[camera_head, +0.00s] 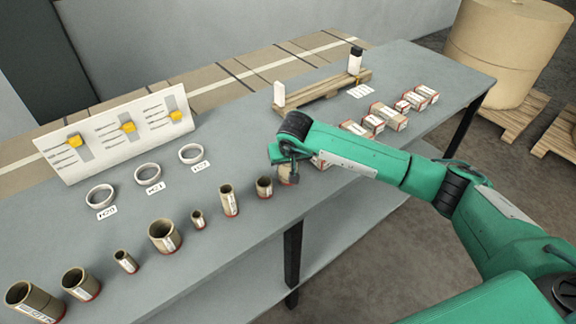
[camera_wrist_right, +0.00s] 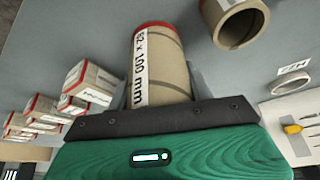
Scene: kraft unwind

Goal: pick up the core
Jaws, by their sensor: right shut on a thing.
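My right gripper (camera_head: 284,160) reaches down at the row of cores on the grey table. It is shut on a brown cardboard core (camera_wrist_right: 165,72) with a red end and a white label reading about "52 x 100 mm", seen between the fingers in the wrist view. In the head view this core (camera_head: 288,178) is mostly hidden under the gripper. I cannot tell whether it touches the table. Another core (camera_head: 264,187) stands just left of it and also shows in the wrist view (camera_wrist_right: 238,22). My left gripper is not in view.
Several more cores, such as a wide one (camera_head: 164,236), stand along the table's front edge. Three white rings (camera_head: 148,174) lie behind them before a tool board (camera_head: 115,135). Small boxes (camera_head: 388,115) and a wooden stand (camera_head: 325,92) are at the back right.

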